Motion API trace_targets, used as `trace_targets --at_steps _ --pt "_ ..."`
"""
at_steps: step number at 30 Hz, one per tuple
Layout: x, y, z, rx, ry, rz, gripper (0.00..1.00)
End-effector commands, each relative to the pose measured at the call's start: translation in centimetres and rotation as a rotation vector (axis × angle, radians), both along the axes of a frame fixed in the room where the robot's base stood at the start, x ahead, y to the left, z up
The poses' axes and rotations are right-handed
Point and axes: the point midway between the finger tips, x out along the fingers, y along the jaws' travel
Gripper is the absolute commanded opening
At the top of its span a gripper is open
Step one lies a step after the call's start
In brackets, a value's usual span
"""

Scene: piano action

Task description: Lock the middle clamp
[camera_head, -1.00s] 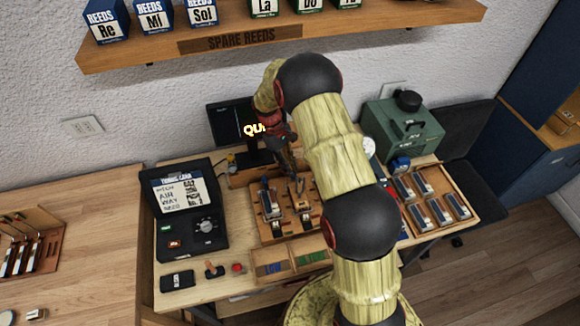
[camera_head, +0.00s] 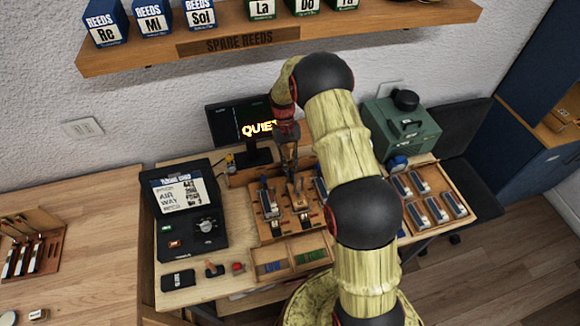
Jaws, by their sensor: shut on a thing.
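The wooden clamp board (camera_head: 270,232) sits on the bench in the middle of the view, with clamps side by side. The left clamp (camera_head: 268,203) holds a grey-blue block. The middle clamp (camera_head: 299,200) has a tan part and dark metal fittings. The right clamp (camera_head: 321,189) shows only in part beside my arm. My gripper (camera_head: 291,176) points down at the back of the middle clamp. Its fingers are shut on what looks like the middle clamp's lever. The fingertips are small and dark, so the exact contact is hard to see.
A monitor (camera_head: 233,124) reading "QUIET" stands behind the board. A black tuning device (camera_head: 190,215) is at the left and a green case (camera_head: 402,128) at the right. A tray of blocks (camera_head: 436,198) lies right of my arm. A reed shelf (camera_head: 350,38) hangs above.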

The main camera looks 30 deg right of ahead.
Motion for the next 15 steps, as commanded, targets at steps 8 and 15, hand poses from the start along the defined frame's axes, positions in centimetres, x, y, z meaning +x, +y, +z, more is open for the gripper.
trace_targets --at_steps 8,15 --pt "-0.01 0.0 -0.04 0.0 0.0 -0.011 0.0" --pt "-0.11 0.01 -0.15 0.001 0.003 -0.01 0.11"
